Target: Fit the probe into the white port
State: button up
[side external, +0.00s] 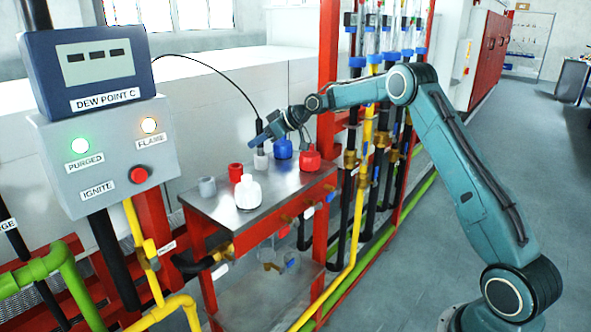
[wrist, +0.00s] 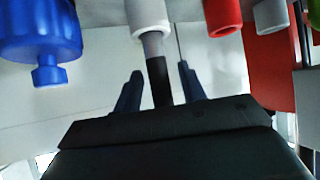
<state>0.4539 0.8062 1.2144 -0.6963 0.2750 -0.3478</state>
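The white port (wrist: 147,12) is a short upright cylinder on the steel table. It also shows in the side view (side external: 260,161), below my gripper (side external: 265,135). The probe (wrist: 159,80) has a black body and a thinner grey tip pointing at the white port. The tip meets the port's near end in the wrist view; how deep it sits is hidden. My gripper also shows in the wrist view (wrist: 160,80), with its two fingers on either side of the probe and a visible gap on each side. A black cable (side external: 215,70) runs from the display box to the probe.
A red port (side external: 235,173) and a grey port (side external: 207,187) stand to the left on the steel table (side external: 290,190). A blue bottle (side external: 282,149), a red bottle (side external: 310,160) and a white bottle (side external: 248,193) stand near. A red post (side external: 327,90) rises behind.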

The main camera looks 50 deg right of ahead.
jog(key=shift+r, duration=0.15)
jog(key=shift+s+d+r, duration=0.1)
jog(key=v, duration=1.1)
jog(key=shift+s+r, duration=0.25)
jog(key=shift+d, duration=0.1)
jog(key=s+a+r+m+g+h, duration=0.1)
jog(key=s+a+r, duration=0.2)
jog(key=s+a, duration=0.55)
jog(key=s+a+r+m+g+h, duration=0.1)
jog(key=s+a+r+g, duration=0.15)
jog(key=s+a, duration=0.55)
jog(key=s+a+f+m+h, duration=0.1)
jog(key=s+f, duration=0.2)
jog(key=s, duration=0.9)
jog(key=s+a+f+m+g+h, duration=0.1)
jog(key=s+f, duration=0.1)
jog(key=s, duration=1)
jog(key=shift+s+a+f+m, duration=0.15)
jog(key=shift+s+f+m, duration=0.15)
jog(key=shift+f, duration=0.1)
